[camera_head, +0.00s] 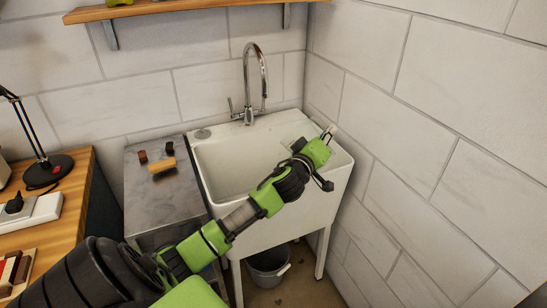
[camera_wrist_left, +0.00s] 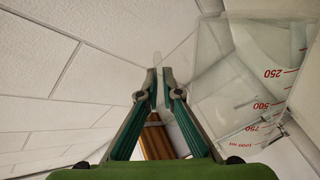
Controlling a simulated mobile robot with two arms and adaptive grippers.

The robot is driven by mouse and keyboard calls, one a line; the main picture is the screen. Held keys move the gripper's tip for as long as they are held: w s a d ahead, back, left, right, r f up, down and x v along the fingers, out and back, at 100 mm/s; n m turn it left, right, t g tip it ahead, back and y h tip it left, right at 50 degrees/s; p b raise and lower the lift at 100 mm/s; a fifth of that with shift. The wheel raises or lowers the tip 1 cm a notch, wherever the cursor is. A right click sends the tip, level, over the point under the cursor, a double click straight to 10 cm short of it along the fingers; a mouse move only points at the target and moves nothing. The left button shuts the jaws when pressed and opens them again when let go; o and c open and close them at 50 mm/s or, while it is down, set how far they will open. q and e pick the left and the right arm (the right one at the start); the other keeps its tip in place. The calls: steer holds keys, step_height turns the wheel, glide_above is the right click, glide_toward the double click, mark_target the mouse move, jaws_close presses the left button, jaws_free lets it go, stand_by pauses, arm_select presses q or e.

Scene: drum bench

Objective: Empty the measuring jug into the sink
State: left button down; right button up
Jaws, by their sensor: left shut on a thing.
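The measuring jug (camera_wrist_left: 245,95) is clear, with red volume marks, at the right of the left wrist view. Its 250 mark is higher in that picture than its 1000 mark. My left gripper (camera_wrist_left: 159,78) is shut on a pale, clear part beside the jug's body, which looks like its handle. In the head view my left gripper (camera_head: 328,137) is over the right side of the white sink (camera_head: 215,165), near the wall. The jug can hardly be made out there. I cannot tell its tilt or whether liquid is in it. My right gripper is out of view.
A chrome tap (camera_head: 262,85) rises behind the basin. A grey worktop (camera_head: 145,205) with a wooden-backed brush (camera_head: 162,166) stands left of the sink. A wooden bench (camera_head: 75,190) with a black lamp (camera_head: 48,170) is further left. A grey bucket (camera_head: 268,268) stands below the sink. The tiled wall is close on the right.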

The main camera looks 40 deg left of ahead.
mark_target(301, 128)
arm_select(q)
steer(key=shift+s+a+r+n, duration=0.2)
steer(key=shift+a+r+n, duration=0.4)
steer(key=shift+a+n, duration=0.4)
steer(key=shift+s+a+r+n, duration=0.15)
steer(key=shift+a+n, duration=0.35)
steer(key=shift+n, duration=0.1)
steer(key=shift+a+n+p, duration=0.25)
steer(key=shift+n+p, duration=0.05)
steer(key=shift+s+a+f+n, duration=0.15)
steer(key=shift+a+f+n, duration=0.1)
steer(key=shift+a, duration=0.3)
steer(key=shift+s+a+f+n, duration=0.15)
steer(key=shift+a+n, duration=0.15)
steer(key=shift+a, duration=0.3)
steer(key=shift+s+a+f+n, duration=0.1)
steer(key=shift+a+f+n, duration=0.15)
steer(key=shift+a, duration=0.3)
steer(key=shift+s+a+r+n, duration=0.1)
steer(key=shift+a+r+n, duration=0.1)
steer(key=shift+a+n, duration=0.1)
steer(key=shift+s+a+r+n+p, duration=0.2)
steer(key=shift+a+r+n+p, duration=0.2)
steer(key=shift+a+n+p, duration=0.35)
steer(key=shift+s+a+r+n+p, duration=0.15)
steer(key=shift+a+r+n+p, duration=0.3)
steer(key=shift+a+p, duration=0.45)
